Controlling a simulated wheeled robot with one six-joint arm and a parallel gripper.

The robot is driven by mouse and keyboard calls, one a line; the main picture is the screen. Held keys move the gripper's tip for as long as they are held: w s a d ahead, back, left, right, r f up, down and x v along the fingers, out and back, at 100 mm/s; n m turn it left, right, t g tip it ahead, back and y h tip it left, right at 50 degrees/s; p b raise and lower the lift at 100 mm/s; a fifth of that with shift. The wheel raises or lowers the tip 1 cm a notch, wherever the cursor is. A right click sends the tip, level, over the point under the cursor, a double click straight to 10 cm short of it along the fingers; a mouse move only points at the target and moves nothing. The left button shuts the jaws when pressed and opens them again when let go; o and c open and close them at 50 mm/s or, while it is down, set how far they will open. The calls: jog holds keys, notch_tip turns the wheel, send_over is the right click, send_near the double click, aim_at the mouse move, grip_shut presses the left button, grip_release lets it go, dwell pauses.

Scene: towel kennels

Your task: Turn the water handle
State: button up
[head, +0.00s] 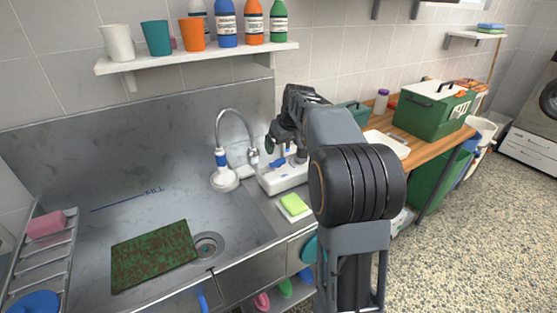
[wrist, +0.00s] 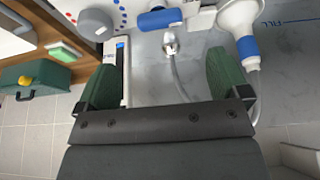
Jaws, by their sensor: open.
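A white box-like water unit (head: 284,180) stands on the counter right of the sink. A blue handle (head: 277,163) shows on it, and appears as a blue bar at the top of the wrist view (wrist: 160,19). A grey round knob (wrist: 95,23) sits beside it among red and blue dots. My gripper (head: 285,145) is over the unit, beside the curved faucet (head: 236,116). In the wrist view its two dark green fingers (wrist: 163,76) are wide apart with nothing gripped. The blue handle lies beyond the fingertips, apart from them. My arm hides part of the unit in the head view.
A white and blue spray head (head: 222,168) is left of my gripper, close to one finger. A shelf (head: 197,58) with cups and bottles is above. A green sponge (head: 295,203) lies in front of the unit. A green box (head: 434,108) stands on the right bench.

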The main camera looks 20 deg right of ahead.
aim_at(278, 160)
jog(key=x, duration=0.9)
jog(key=shift+d, duration=0.1)
jog(key=c, duration=0.9)
